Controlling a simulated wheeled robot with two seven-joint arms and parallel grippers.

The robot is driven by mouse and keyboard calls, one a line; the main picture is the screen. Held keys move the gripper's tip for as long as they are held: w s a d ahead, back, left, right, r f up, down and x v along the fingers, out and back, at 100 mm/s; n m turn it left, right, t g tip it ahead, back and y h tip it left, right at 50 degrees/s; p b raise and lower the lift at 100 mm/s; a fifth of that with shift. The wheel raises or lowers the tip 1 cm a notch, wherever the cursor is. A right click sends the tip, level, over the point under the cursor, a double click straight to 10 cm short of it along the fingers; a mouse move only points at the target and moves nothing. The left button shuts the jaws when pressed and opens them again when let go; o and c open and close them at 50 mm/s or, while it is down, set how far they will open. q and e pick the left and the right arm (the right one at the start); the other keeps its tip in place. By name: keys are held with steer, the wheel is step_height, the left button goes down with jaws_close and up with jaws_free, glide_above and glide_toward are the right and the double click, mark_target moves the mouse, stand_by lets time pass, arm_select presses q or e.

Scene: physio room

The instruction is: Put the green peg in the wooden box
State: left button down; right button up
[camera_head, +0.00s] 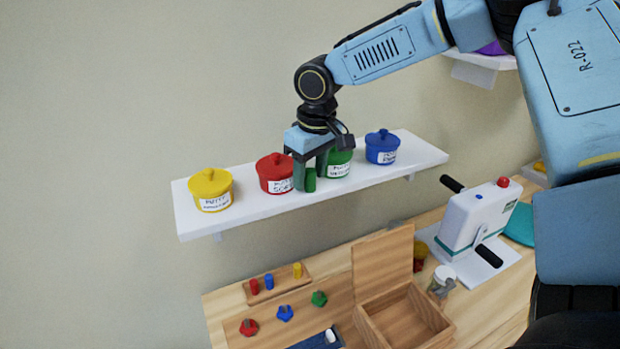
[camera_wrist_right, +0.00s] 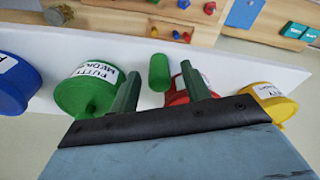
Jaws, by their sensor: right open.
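The green peg (camera_head: 310,181) stands on the white wall shelf, between the red and green putty pots. In the right wrist view the peg (camera_wrist_right: 159,72) shows just beyond the gap between the fingertips. My right gripper (camera_head: 311,176) is open and points down at the shelf, its two fingers on either side of the peg's line. I cannot tell whether they touch it. The wooden box (camera_head: 372,327) is on the wooden table below, its lid standing open at the back; the part of its inside that shows looks empty. My left gripper is not in view.
The shelf (camera_head: 245,220) also holds yellow (camera_head: 210,188), red (camera_head: 274,172), green (camera_head: 340,163) and blue (camera_head: 382,147) pots, red and green close to my fingers. On the table are a peg board (camera_head: 280,311), a white hand-cranked device (camera_head: 478,218) and a small jar (camera_head: 442,281).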

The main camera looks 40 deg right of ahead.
jaws_close()
steer(key=shift+r, duration=0.1)
